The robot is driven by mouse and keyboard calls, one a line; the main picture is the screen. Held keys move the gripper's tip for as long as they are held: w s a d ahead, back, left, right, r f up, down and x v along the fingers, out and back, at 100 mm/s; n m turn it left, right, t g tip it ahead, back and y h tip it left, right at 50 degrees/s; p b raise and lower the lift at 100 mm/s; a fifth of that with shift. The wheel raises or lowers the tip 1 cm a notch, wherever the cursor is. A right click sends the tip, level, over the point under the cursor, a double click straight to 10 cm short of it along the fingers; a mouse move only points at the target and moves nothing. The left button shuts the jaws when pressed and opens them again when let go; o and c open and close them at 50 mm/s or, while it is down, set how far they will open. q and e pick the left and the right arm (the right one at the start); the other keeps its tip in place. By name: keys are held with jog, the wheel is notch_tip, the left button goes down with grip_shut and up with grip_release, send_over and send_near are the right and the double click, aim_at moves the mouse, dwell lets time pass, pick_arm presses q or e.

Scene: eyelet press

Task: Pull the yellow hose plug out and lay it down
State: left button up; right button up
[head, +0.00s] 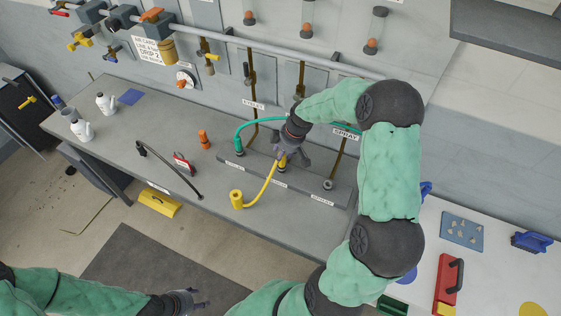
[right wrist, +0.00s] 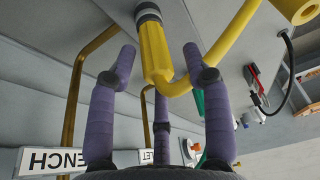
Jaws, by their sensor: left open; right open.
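The yellow hose plug (head: 282,161) stands upright at the middle socket of the dark strip (head: 304,190) on the grey bench. In the right wrist view the plug (right wrist: 155,52) meets a grey-black collar (right wrist: 148,13). A yellow hose (head: 268,184) curves from it to a yellow end piece (head: 237,199) on the bench. My right gripper (head: 283,152) is over the plug. In the right wrist view its purple fingers (right wrist: 158,58) are open around the plug, with gaps visible beside it. My left gripper (head: 198,299) is open and empty at the bottom, away from the bench.
A green hose (head: 246,125) arches from the left socket behind my right gripper. The right socket (head: 327,184) is empty. An orange bottle-like piece (head: 204,139), a red tag (head: 182,163) and a black bar (head: 168,172) are to the left. Pipes rise behind. Bare bench lies in front.

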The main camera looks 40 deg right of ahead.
grip_shut()
jog(key=shift+r+p, duration=0.4)
jog(key=shift+r, duration=0.4)
dwell(0.6)
jog(key=shift+r+p, duration=1.6)
jog(key=shift+r, duration=1.2)
